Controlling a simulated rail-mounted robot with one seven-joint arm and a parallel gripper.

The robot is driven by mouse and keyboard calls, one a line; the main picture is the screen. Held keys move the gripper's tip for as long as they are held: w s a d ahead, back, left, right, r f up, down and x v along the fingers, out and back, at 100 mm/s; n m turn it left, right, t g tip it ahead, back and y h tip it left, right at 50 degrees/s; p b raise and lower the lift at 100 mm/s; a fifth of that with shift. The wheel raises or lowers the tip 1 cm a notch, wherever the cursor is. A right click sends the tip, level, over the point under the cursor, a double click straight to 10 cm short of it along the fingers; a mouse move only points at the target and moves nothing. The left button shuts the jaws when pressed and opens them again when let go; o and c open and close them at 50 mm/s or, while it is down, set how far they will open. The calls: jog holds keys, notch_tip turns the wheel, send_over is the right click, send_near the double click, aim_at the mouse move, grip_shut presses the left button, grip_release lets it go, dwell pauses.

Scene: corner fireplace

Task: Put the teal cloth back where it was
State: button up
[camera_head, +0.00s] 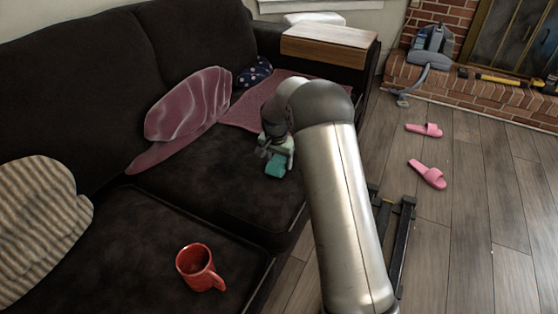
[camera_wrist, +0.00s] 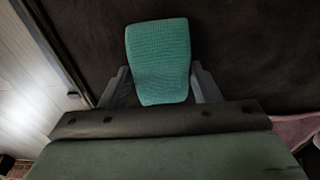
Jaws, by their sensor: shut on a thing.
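The teal cloth (camera_wrist: 160,62) is a small, ribbed, folded-looking piece. In the wrist view it lies between the two fingers of my gripper (camera_wrist: 162,88), which is shut on it. In the head view the cloth (camera_head: 276,164) shows below my gripper (camera_head: 275,150), over the dark sofa seat near its front edge. I cannot tell whether the cloth touches the seat. My arm hides part of the sofa's right end.
A red mug (camera_head: 200,267) stands on the near seat cushion. A pink cushion (camera_head: 188,104), a pink blanket (camera_head: 262,100), a dotted cushion (camera_head: 254,73) and a striped cushion (camera_head: 40,225) are on the sofa. A wooden tray (camera_head: 328,44) covers the armrest. Pink slippers (camera_head: 427,176) lie on the floor.

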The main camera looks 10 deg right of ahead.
aim_at(277, 163)
jog(key=o, duration=1)
jog(key=shift+f, duration=0.1)
jog(key=shift+c, duration=0.2)
notch_tip(277, 163, up, 12)
jog(key=s+a+p, duration=0.1)
jog(key=p, duration=0.3)
jog(key=s+d+r+n, duration=0.1)
jog(key=s+r+n, duration=0.35)
jog(key=s, duration=1.25)
jog(key=s+n+g+y, duration=0.1)
jog(key=s+n+g, duration=0.1)
jog(key=s, duration=2)
jog(key=shift+s+d+f+n, duration=0.3)
jog(key=shift+s+n, duration=0.05)
jog(key=shift+n, duration=0.2)
